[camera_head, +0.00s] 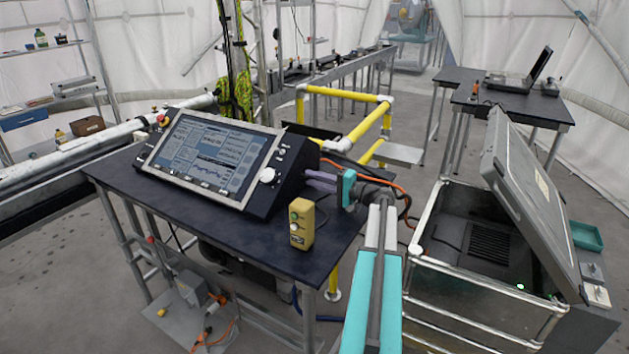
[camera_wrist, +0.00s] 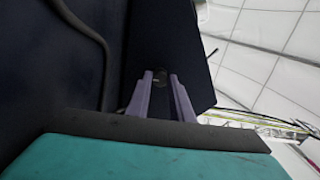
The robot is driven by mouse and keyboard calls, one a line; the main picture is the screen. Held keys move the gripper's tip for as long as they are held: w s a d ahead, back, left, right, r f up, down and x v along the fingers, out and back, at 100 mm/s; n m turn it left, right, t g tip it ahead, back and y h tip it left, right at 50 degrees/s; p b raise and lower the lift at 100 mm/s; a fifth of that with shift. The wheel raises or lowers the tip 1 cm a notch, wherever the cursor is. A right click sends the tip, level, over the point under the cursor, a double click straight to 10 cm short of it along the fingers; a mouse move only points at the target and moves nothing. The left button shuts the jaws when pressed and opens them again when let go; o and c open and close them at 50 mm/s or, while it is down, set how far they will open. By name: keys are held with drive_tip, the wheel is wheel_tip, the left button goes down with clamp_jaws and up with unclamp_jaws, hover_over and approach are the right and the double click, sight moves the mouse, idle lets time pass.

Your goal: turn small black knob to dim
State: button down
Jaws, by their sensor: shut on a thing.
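The dark control console (camera_head: 300,165) with a lit screen (camera_head: 210,150) stands on the dark table. My gripper (camera_head: 309,178) is at the console's right side, its purple fingers pointing left at the side panel. In the wrist view my gripper (camera_wrist: 160,82) has both fingers closed around a small black knob (camera_wrist: 159,76) on the dark panel. The knob is mostly hidden between the fingertips, and its marking and turn angle cannot be read. In the head view the fingers and the console's side hide the knob.
A yellow box with buttons (camera_head: 302,224) stands on the table (camera_head: 240,238) just below my gripper. A larger white knob (camera_head: 267,174) is on the console's face. Orange and dark cables run behind my wrist. An open case (camera_head: 530,200) on a metal frame stands at right.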

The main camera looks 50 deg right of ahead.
drive_tip(key=shift+m, duration=0.5)
drive_tip(key=c, duration=1.6)
unclamp_jaws()
drive_tip(key=shift+a, duration=0.1)
drive_tip(key=b+v, duration=0.3)
drive_tip(key=v, duration=1)
drive_tip(key=shift+f+b, duration=0.1)
drive_tip(key=shift+b, duration=0.3)
drive_tip(key=shift+s, duration=0.35)
